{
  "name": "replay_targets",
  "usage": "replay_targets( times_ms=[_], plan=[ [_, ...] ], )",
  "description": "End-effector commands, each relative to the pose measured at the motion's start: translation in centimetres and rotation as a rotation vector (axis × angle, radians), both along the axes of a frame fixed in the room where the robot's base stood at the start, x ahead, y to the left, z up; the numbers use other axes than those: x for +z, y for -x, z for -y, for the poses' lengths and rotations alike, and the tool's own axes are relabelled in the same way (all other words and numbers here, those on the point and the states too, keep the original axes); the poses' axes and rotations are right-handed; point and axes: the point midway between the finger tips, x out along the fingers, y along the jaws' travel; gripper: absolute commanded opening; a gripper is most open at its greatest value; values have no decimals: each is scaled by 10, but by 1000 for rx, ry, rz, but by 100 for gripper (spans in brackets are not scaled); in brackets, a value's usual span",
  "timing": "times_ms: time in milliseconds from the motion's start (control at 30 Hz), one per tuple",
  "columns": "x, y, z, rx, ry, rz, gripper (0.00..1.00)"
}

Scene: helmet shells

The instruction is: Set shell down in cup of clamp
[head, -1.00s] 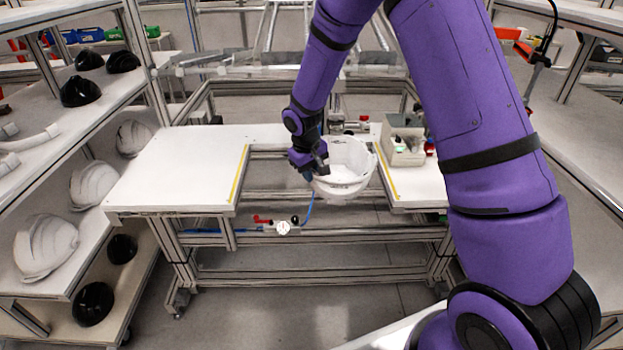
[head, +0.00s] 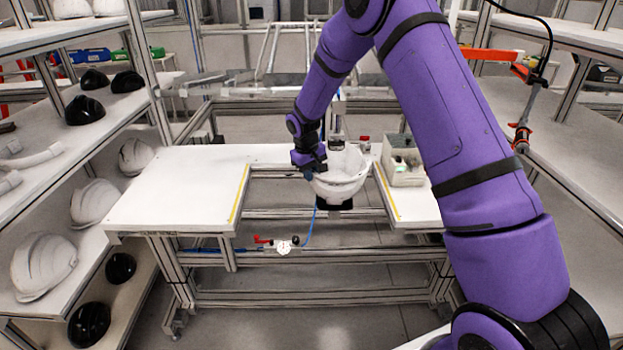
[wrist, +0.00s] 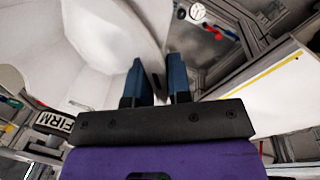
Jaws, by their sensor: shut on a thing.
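The white helmet shell (head: 343,184) hangs open side up in the gap between the two white table tops. My gripper (head: 313,170) is shut on the left edge of the shell. In the wrist view the blue fingertips (wrist: 163,78) pinch the wall of the shell (wrist: 105,45). A black part (head: 335,204), apparently the cup of the clamp, shows just under the shell. A grey and black upright part (head: 337,136) stands behind the shell. The shell hides most of the cup, so I cannot tell whether they touch.
White table tops stand left (head: 175,190) and right (head: 412,205) of the gap, with yellow edge strips. A grey bin (head: 402,165) sits on the right top. A gauge (head: 284,247) hangs below on the frame. Shelves at left hold white and black shells.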

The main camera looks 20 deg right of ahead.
Motion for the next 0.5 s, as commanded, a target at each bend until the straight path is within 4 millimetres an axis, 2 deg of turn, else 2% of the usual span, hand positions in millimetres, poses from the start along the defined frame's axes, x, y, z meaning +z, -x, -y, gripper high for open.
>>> replay_targets(
  times_ms=[300,500],
  plan=[
    [0,-31,11,-1,0,1,0],
    [-18,-31,11,0,0,-1,0]
  ],
)
